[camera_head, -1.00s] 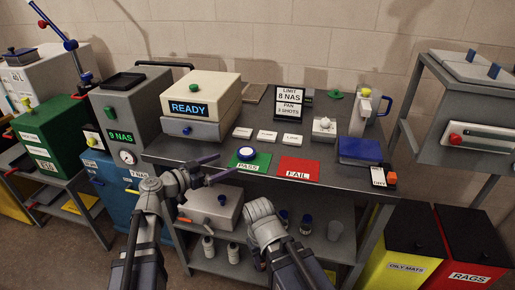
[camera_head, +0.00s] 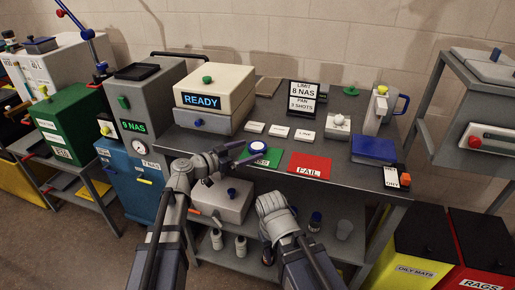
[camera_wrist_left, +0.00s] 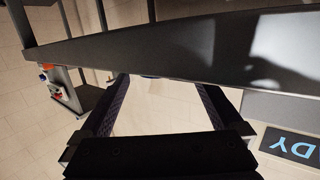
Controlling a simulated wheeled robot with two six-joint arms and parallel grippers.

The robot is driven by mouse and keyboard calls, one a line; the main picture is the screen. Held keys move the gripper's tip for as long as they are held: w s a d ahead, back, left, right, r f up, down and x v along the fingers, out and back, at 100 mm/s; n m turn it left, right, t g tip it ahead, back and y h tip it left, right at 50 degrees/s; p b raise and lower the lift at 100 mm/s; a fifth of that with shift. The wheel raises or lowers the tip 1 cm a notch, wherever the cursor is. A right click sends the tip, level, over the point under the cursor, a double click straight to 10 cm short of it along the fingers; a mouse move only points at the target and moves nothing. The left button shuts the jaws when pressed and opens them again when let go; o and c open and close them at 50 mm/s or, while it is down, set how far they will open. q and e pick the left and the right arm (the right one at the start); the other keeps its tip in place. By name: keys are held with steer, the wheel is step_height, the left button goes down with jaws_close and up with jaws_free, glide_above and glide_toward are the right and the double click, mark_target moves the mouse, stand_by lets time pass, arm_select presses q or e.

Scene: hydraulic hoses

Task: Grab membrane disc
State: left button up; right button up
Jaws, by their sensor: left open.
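A small round white-and-blue piece (camera_head: 257,147), which looks like the membrane disc, sits on the green PASS mat (camera_head: 272,158) at the bench's front edge. My left gripper (camera_head: 241,154) is open and empty just left of it, with its fingers pointing toward it. They look close in the picture, but I cannot tell the exact gap. In the left wrist view, the spread fingers (camera_wrist_left: 162,84) have nothing clear between them, and a dark bench edge (camera_wrist_left: 150,52) crosses beyond. The disc cannot be made out there.
A red FAIL mat (camera_head: 310,166) lies right of the green one. White label cards (camera_head: 279,131) lie behind. A cream box reading READY (camera_head: 213,84) stands at the back left. A blue block (camera_head: 374,149) sits at the right. A grey box (camera_head: 222,204) and bottles (camera_head: 240,246) occupy the lower shelf.

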mark_target(252, 148)
arm_select(q)
steer(key=x, duration=0.3)
steer(key=shift+w, duration=0.15)
steer(key=shift+r, duration=0.1)
steer(key=c, duration=1.2)
steer(key=shift+r, duration=0.1)
step_height(252, 148, up, 10)
steer(key=p, duration=0.9)
steer(key=shift+p, duration=0.35)
